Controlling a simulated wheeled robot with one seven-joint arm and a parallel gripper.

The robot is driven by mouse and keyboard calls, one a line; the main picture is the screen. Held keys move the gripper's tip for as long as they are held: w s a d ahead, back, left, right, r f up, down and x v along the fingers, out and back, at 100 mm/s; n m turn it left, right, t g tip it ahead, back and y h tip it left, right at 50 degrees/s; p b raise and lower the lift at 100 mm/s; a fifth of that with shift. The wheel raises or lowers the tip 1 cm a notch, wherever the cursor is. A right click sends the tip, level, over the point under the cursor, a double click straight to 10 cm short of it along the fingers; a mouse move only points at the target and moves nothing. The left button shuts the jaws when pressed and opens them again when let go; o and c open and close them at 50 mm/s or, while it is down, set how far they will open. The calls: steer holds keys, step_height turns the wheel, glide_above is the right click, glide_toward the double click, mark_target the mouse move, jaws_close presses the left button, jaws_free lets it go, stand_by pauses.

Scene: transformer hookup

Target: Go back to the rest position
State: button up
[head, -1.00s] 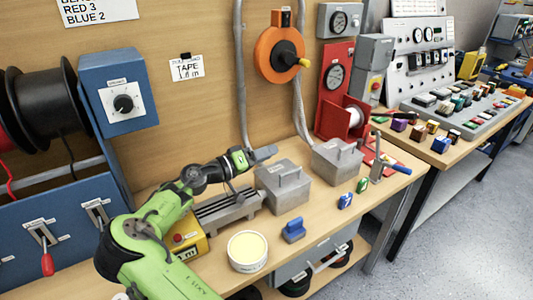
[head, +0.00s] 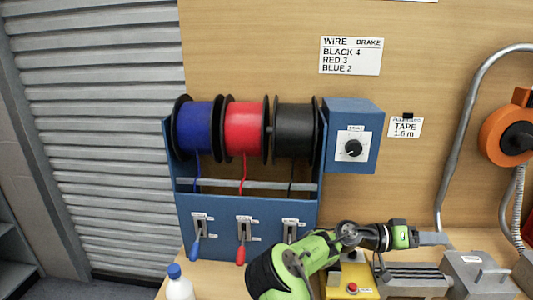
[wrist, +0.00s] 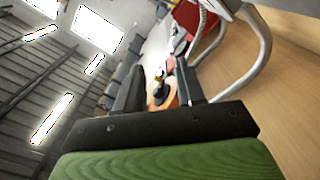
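My green arm reaches in from the bottom of the head view, and my gripper (head: 436,238) points to the right above the bench, over the grey vise-like fixture (head: 412,278). In the wrist view my gripper (wrist: 160,78) shows two dark fingers standing apart. Nothing is held between them. The orange tape reel (wrist: 162,92) shows in the background through the gap.
A blue rack (head: 248,210) with blue, red and black wire spools and several levers stands at the back. A white bottle (head: 178,284) is at front left. A yellow box (head: 352,277) and grey lidded box (head: 482,268) sit near the arm. A grey shutter (head: 95,120) is left.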

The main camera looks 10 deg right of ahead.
steer(key=s+y, duration=0.1)
steer(key=s+a+f+y+p, duration=0.1)
steer(key=y, duration=0.1)
steer(key=s+t+y+p, duration=0.1)
steer(key=s+y, duration=0.1)
steer(key=shift+a+f, duration=0.25)
steer(key=shift+a, duration=0.1)
steer(key=s+a+r+n+t+y+p, duration=0.2)
steer(key=a+r+t+y, duration=0.15)
steer(key=a, duration=0.45)
steer(key=s+a+r+n+t+y+p, duration=0.2)
steer(key=a+r+n+y, duration=0.15)
steer(key=a, duration=0.45)
steer(key=s+a+r+n+t+y+p, duration=0.2)
steer(key=a+t+y, duration=0.15)
steer(key=a, duration=0.45)
steer(key=s+a+r+n+t+y+p, duration=0.1)
steer(key=s+a+r+n, duration=0.3)
steer(key=s+a, duration=0.4)
steer(key=shift+s+a+y+p, duration=0.35)
steer(key=shift+a+p, duration=0.4)
steer(key=shift+a, duration=0.05)
steer(key=shift+n, duration=0.25)
